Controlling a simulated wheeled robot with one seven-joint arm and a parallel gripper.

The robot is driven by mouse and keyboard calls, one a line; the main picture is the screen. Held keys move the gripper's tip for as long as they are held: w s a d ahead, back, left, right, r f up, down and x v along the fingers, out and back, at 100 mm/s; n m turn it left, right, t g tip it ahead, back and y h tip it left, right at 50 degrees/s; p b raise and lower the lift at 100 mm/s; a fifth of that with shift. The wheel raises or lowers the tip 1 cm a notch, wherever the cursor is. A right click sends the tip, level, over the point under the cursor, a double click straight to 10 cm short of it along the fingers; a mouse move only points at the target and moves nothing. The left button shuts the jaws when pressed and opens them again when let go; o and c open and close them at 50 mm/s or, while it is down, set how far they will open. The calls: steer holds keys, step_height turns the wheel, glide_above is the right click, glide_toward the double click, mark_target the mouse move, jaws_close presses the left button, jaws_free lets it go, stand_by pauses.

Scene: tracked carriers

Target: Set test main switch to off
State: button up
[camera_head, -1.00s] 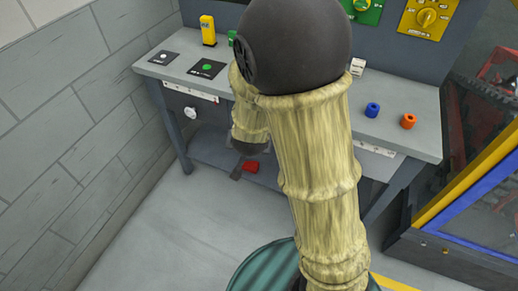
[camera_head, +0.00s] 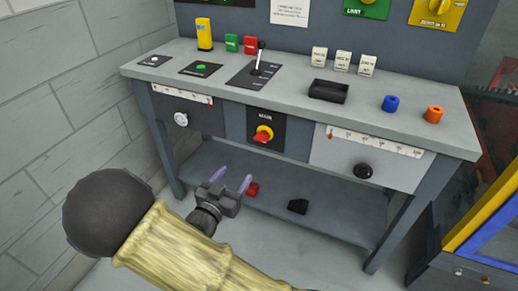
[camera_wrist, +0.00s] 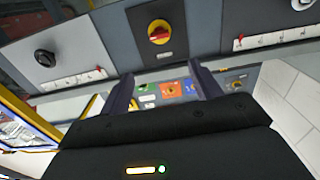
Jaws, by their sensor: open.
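The main switch (camera_head: 263,134) is a red rotary handle on a yellow disc. It sits on a dark plate (camera_head: 265,117) marked "MAIN" in the middle of the bench front. In the wrist view the switch (camera_wrist: 159,32) is at top centre, its red grip lying roughly across the picture. My gripper (camera_head: 231,181) is open and empty, below and to the left of the switch in the head view, apart from it. In the wrist view its two dark fingers (camera_wrist: 163,84) point towards the bench, with the switch above them in the picture.
Left (camera_head: 181,119) and right (camera_head: 363,171) front knobs flank the switch. A red piece (camera_head: 252,189) lies on the lower shelf.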

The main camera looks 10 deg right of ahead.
mark_target(260, 140)
steer(key=shift+s+r, duration=0.1)
steer(key=shift+s, duration=0.05)
steer(key=b+x, duration=0.4)
steer(key=x, duration=1.3)
steer(key=shift+w+d, duration=0.15)
steer(key=shift+w, duration=0.1)
steer(key=c, duration=1)
